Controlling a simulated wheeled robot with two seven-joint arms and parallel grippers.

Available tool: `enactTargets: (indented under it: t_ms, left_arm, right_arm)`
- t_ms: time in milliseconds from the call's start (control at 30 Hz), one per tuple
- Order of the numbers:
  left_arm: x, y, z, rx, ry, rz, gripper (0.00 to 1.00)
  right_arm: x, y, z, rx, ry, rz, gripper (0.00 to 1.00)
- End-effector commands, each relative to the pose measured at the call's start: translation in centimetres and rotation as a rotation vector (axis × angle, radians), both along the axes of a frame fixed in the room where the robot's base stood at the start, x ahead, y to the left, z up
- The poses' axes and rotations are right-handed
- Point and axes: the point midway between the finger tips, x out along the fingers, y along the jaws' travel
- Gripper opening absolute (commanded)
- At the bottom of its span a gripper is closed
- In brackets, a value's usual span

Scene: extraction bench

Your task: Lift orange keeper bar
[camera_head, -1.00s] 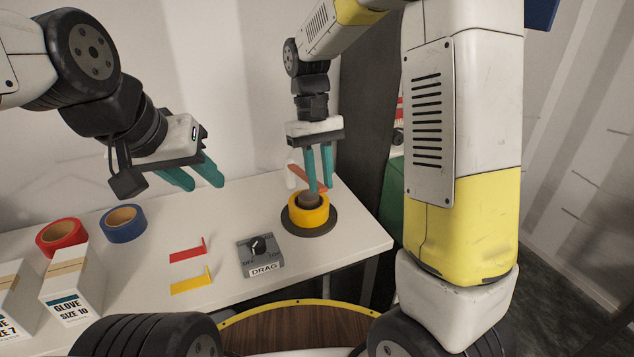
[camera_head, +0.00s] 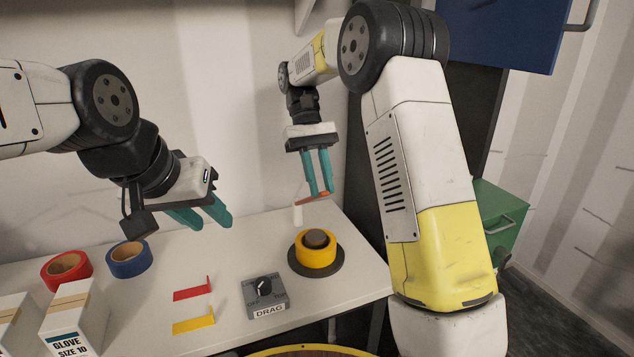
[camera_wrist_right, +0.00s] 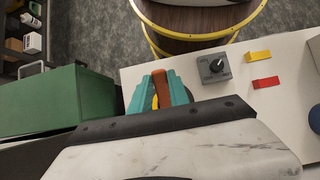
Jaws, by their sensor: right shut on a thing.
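The orange keeper bar (camera_head: 313,199) is a thin orange strip between the fingertips of my right gripper (camera_head: 321,193). It is off the bench, above and behind a yellow ring (camera_head: 315,256) that sits around a grey-brown knob (camera_head: 316,238) on a dark round base. In the right wrist view the bar (camera_wrist_right: 161,90) shows between the teal fingers, with a bit of yellow beside it. My right gripper is shut on the bar. My left gripper (camera_head: 203,218) is apart from everything over the left of the bench, its two teal fingers spread and empty.
The bench holds a DRAG dial box (camera_head: 264,297), red (camera_head: 193,290) and yellow (camera_head: 194,322) flags, red (camera_head: 66,271) and blue (camera_head: 129,259) tape rolls and glove boxes (camera_head: 75,318).

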Motion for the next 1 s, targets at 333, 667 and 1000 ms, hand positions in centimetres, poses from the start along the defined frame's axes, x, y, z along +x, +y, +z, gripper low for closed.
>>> enactTargets:
  t_ms: [333, 667, 1000]
  left_arm:
    - [0.0, 0.0, 0.0, 0.000, 0.000, 0.000, 0.36]
    - [0.0, 0.0, 0.0, 0.000, 0.000, 0.000, 0.36]
    - [0.0, 0.0, 0.0, 0.000, 0.000, 0.000, 0.36]
  right_arm:
    - [0.0, 0.0, -0.1, 0.000, 0.000, 0.000, 0.44]
    - [0.0, 0.0, 0.7, 0.001, -0.003, 0.000, 0.44]
    - [-2.3, 0.2, 3.8, 0.002, 0.001, 0.002, 0.44]
